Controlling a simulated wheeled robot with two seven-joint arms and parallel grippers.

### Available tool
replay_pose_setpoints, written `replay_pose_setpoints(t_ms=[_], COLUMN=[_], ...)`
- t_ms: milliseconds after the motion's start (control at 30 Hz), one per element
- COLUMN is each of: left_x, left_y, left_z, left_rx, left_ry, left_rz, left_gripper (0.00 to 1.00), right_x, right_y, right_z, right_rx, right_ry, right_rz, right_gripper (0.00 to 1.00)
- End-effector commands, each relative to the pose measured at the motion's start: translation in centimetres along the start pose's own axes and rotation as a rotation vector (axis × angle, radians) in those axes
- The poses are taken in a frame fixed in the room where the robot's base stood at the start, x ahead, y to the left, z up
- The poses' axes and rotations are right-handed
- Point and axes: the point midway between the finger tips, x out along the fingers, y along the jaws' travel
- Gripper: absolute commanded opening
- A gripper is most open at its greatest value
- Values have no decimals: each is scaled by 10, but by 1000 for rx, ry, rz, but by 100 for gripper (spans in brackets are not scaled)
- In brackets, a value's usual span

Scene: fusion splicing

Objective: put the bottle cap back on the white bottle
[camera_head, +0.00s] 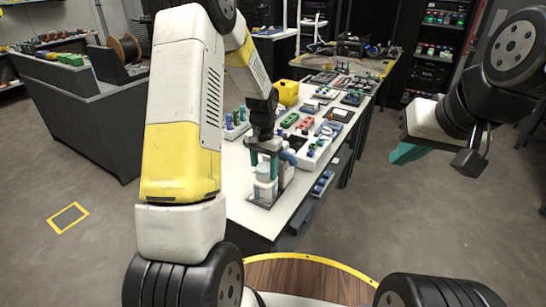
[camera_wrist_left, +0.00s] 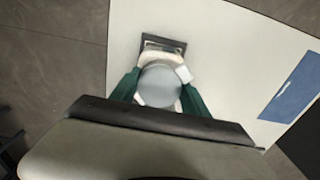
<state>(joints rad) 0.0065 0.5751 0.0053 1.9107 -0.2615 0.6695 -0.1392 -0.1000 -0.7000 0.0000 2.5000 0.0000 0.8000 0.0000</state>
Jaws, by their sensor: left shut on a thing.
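My left gripper (camera_head: 264,168) comes down over the near end of the white worktable, its green fingers on either side of the cap. In the left wrist view the round grey bottle cap (camera_wrist_left: 160,84) is held between the two green fingers (camera_wrist_left: 158,90). The white bottle (camera_head: 264,190) stands upright on a dark-edged base, directly below the gripper. Whether the cap touches the bottle neck is hidden by the fingers. My right gripper (camera_head: 437,158) hangs in the air at the right, well away from the table, its fingers apart and empty.
The white worktable (camera_head: 236,183) runs away to the back, with small coloured parts and trays beyond the bottle. A yellow box (camera_head: 287,92) stands further back. A blue patch (camera_wrist_left: 292,88) lies right of the bottle in the wrist view. The floor around the right gripper is clear.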

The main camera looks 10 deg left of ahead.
Motion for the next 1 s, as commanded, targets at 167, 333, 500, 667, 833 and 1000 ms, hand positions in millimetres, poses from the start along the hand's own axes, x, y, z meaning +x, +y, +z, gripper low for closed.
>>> replay_pose_setpoints(t_ms=[167, 333, 500, 667, 833, 1000], left_x=[1, 1, 1, 1, -8, -22], left_y=[0, 0, 0, 0, 0, 0], left_z=[0, 0, 0, 0, -1, -1], left_rx=[0, 0, 0, 0, 0, 0], left_ry=[0, 0, 0, 0, 2, 2], left_rz=[0, 0, 0, 0, -1, -1], left_gripper=[18, 69, 79, 79, 79, 79], right_x=[0, 0, 0, 0, 0, 0], right_y=[0, 0, 0, 0, 0, 0], right_z=[0, 0, 0, 0, 0, 0], right_rx=[0, 0, 0, 0, 0, 0], right_ry=[0, 0, 0, 0, 0, 0], right_rz=[0, 0, 0, 0, 0, 0], right_gripper=[0, 0, 0, 0, 0, 0])
